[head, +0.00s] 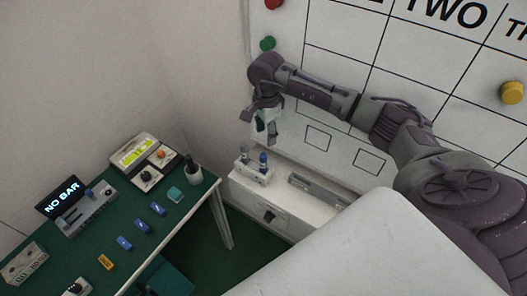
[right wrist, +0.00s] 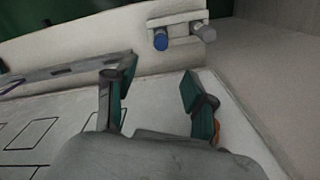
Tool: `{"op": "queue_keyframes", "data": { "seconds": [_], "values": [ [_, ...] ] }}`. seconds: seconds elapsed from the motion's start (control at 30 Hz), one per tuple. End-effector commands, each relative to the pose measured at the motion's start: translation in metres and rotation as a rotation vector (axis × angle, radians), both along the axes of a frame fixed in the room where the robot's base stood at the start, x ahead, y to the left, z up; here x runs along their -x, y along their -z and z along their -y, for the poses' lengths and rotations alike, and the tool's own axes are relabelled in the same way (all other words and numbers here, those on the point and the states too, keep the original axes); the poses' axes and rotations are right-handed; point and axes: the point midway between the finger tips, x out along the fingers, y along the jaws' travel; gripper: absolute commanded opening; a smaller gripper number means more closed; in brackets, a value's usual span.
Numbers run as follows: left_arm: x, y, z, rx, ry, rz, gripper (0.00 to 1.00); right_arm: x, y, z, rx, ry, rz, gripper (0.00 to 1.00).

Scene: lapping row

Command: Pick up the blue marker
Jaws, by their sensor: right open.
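The blue marker (head: 263,160) stands upright in a small white holder (head: 254,176) on a white ledge by the whiteboard. It also shows in the right wrist view (right wrist: 160,40), at the top, beyond the fingers. A grey marker (head: 243,152) stands beside it in the same holder and shows to its right in the right wrist view (right wrist: 204,32). My right gripper (head: 266,131) is open and empty, with its fingers pointing down. It is above the holder and apart from the blue marker. In the right wrist view its two green-padded fingers (right wrist: 155,80) are spread. My left gripper is not in view.
A grey bar-like tray (head: 316,188) lies on the ledge (head: 288,206) right of the holder. The whiteboard (head: 335,65) with coloured magnets rises close behind my right arm. A green table (head: 180,222) at left carries devices, a dark cup (head: 193,172) and several small blue items.

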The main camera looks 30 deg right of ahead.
Motion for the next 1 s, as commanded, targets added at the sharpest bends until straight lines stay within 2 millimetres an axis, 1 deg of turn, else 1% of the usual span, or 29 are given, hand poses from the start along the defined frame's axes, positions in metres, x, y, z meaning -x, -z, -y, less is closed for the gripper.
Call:
{"op": "queue_keyframes", "data": {
  "seconds": [0.17, 0.3, 0.4, 0.5, 0.67, 0.83, 0.9, 1.0],
  "values": [
    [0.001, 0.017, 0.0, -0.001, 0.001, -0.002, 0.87, 0.001, 0.028, 0.0, 0.005, 0.0, -0.005, 0.54],
    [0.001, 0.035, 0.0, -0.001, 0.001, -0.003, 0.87, 0.001, 0.057, -0.001, 0.003, -0.001, -0.005, 0.54],
    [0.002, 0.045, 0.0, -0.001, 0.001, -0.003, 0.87, 0.001, 0.076, -0.001, 0.001, 0.001, -0.005, 0.54],
    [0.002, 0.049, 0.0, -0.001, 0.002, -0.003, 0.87, 0.0, 0.084, -0.001, 0.001, 0.0, -0.002, 0.54],
    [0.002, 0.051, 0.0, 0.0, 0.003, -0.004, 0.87, 0.001, 0.093, -0.003, 0.0, 0.0, -0.003, 0.54],
    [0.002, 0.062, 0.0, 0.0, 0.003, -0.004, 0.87, 0.002, 0.119, -0.01, -0.001, 0.0, -0.006, 0.54],
    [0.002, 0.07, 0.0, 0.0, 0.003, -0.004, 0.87, 0.001, 0.131, -0.01, 0.0, 0.001, -0.004, 0.54],
    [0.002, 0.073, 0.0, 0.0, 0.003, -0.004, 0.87, 0.001, 0.137, -0.01, 0.0, 0.001, -0.003, 0.54]
  ]
}}
